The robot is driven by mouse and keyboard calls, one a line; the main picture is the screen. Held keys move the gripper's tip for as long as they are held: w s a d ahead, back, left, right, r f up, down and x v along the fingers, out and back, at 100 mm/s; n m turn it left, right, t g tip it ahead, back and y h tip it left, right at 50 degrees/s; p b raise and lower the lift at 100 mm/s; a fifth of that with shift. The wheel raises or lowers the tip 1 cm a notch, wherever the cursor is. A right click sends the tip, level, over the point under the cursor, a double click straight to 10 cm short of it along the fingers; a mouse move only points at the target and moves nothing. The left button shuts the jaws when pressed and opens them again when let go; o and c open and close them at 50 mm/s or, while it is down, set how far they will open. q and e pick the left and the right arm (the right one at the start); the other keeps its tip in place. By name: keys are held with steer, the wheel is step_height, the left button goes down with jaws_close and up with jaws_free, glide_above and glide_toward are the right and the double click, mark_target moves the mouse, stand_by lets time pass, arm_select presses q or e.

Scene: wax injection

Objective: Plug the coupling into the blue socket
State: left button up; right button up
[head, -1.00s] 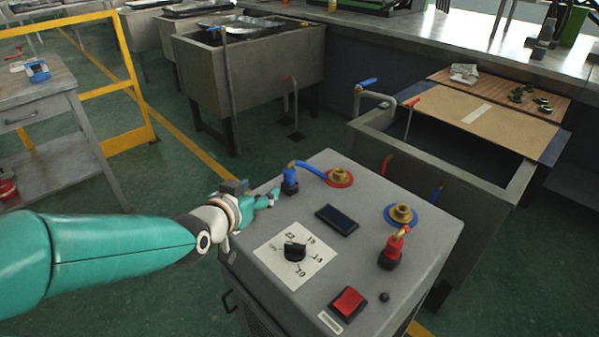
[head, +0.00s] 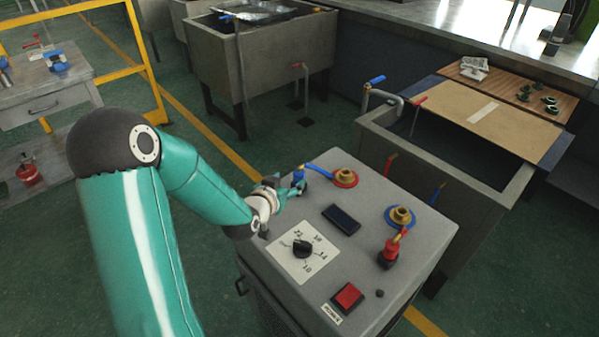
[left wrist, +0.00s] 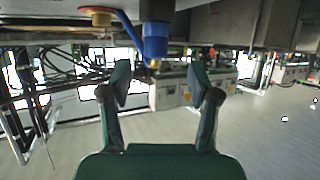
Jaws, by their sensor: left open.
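A blue coupling (head: 299,177) with a brass tip stands near the back left edge of the grey machine's top, on a blue hose. It also shows in the left wrist view (left wrist: 156,40), beyond the space between my fingertips. My left gripper (head: 291,189) is open beside the blue coupling, one finger close to it; contact is unclear. The blue socket (head: 389,218), a blue ring around a brass fitting, is on the right of the machine top, empty. A red coupling (head: 389,252) stands in front of it. My right gripper is in neither view.
A red-ringed brass socket (head: 346,184) sits right of the blue coupling. A dark display (head: 341,219), a black dial (head: 303,249) and a red switch (head: 347,297) are on the machine top. A concrete sink (head: 444,183) stands behind it on the right.

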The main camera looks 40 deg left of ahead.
mark_target(297, 174)
arm_select(q)
steer(key=shift+x, duration=0.95)
steer(key=x, duration=0.1)
steer(key=p+x, duration=0.1)
steer(key=x, duration=0.2)
steer(key=shift+w+d+r, duration=0.15)
steer(key=shift+w+r, duration=0.1)
steer(key=shift+w, duration=0.1)
steer(key=shift+w+f, duration=0.25)
steer(key=shift+w, duration=0.2)
jaws_close()
